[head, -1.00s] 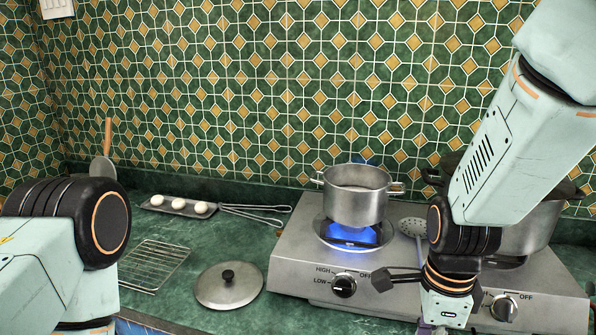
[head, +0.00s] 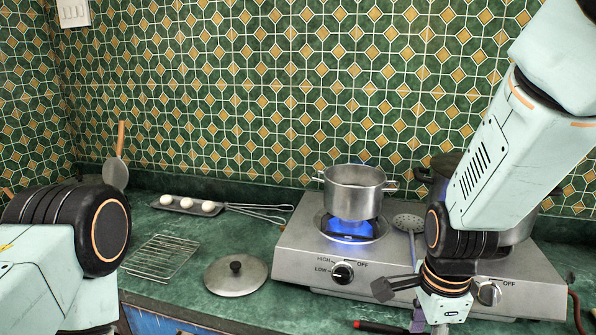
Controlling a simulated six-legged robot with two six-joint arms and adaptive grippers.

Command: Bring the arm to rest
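My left arm comes in from the left edge. Only its thick dark joint and pale links show, and its gripper is outside the picture. My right arm reaches down from the upper right in front of the hotplate. The gas hotplate (head: 300,262) stands on the counter. A steel pot (head: 353,192) sits on its left burner over a blue flame (head: 350,227). The left knob (head: 342,273) shows between HIGH, LOW and OFF labels.
A larger dark-rimmed pot (head: 440,168) is partly behind my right arm. A slotted spoon (head: 408,222) lies between the burners. A red-and-black handle (head: 380,327) lies at the front.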

